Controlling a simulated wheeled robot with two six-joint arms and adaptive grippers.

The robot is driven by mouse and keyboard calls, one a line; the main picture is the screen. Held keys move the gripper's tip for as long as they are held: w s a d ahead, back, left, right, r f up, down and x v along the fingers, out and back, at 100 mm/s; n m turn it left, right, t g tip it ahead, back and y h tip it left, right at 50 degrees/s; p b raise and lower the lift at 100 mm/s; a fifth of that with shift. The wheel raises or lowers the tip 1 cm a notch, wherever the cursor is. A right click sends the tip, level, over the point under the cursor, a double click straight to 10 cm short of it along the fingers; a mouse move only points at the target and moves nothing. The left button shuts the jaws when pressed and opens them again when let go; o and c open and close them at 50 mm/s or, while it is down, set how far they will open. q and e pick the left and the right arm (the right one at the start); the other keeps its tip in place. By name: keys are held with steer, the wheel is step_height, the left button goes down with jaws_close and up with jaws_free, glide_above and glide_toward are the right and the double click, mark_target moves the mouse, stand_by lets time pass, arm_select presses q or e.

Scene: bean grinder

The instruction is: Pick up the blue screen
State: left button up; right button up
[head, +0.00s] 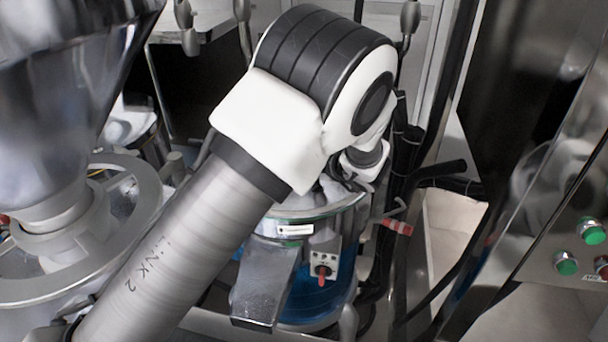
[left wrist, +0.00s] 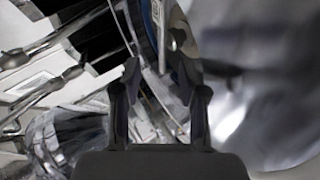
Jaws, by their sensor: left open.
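A blue curved surface (head: 318,296) shows low on the round grinder, behind its metal chute. I take it for the blue screen, but its full outline is hidden. In the head view my left arm crosses the middle and hides the gripper and much of the grinder top. My right gripper is not in view.
A metal chute (head: 266,283) and a small switch box with a red lever (head: 321,271) stick out of the grinder's front. A large steel hopper (head: 62,110) stands at left. A steel panel with green buttons (head: 567,263) is at right. Dark cables hang beside the grinder.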

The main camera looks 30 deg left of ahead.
arm_select(q)
steer(key=shift+w+d+f+n, duration=0.2)
steer(key=shift+f+n, duration=0.1)
steer(key=shift+f, duration=0.1)
steer(key=x, duration=0.2)
steer(key=p+x, duration=0.1)
steer(key=x, duration=0.4)
steer(key=shift+s+a+r+p, duration=0.15)
steer(key=shift+s+a+p, duration=0.15)
steer(key=shift+a, duration=0.25)
jaws_close()
steer(key=shift+s+d+r, duration=0.1)
steer(key=shift+r, duration=0.05)
